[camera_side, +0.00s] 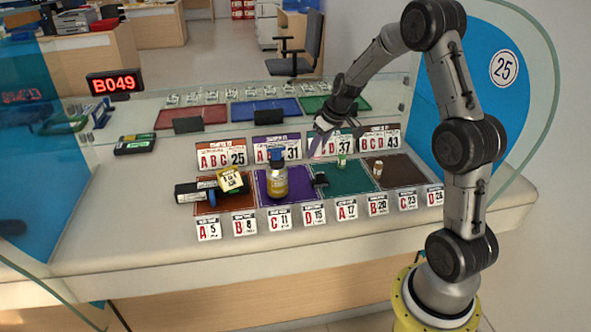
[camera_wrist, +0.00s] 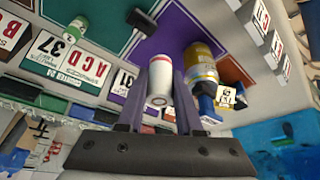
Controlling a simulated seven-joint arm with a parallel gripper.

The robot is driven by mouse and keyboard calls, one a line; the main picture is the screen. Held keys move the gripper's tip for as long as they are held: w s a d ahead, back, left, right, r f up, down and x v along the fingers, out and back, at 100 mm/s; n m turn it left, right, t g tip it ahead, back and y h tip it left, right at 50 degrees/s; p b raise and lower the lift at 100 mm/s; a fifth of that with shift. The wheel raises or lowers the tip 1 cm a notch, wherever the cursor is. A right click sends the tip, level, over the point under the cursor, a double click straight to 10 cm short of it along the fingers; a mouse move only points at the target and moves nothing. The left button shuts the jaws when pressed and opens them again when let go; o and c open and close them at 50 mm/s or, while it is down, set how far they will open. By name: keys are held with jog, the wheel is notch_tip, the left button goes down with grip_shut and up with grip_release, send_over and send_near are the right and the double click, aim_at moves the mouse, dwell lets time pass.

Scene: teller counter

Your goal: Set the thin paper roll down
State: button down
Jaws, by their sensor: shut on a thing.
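My gripper (camera_wrist: 160,76) is shut on the thin paper roll (camera_wrist: 159,72), a small white cylinder with a red band near one end. In the wrist view the roll sits between the two fingers, with the purple mat (camera_wrist: 178,28) behind it. In the side view my gripper (camera_side: 317,142) is raised in front of the signs behind the teal mat (camera_side: 345,183). The roll cannot be made out clearly there. The gap between the roll and the counter is hard to judge.
A yellow bottle with a blue cap (camera_side: 277,181) stands on the purple mat. A black object (camera_side: 320,180) lies by the purple-teal border. A small cylinder (camera_side: 378,169) stands on the brown mat. Yellow and black items crowd the left mat.

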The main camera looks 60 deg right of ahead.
jog(key=w+d+f, duration=0.5)
jog(key=w, duration=0.3)
send_over(293, 168)
jog(key=s, duration=0.2)
jog(key=f, duration=0.4)
jog(key=shift+w+a+f, duration=0.1)
jog(key=shift+a+f, duration=0.25)
jog(key=shift+w+d+f, duration=0.1)
jog(key=shift+f, duration=1.7)
jog(key=shift+f, duration=0.1)
jog(key=c, duration=0.6)
grip_release()
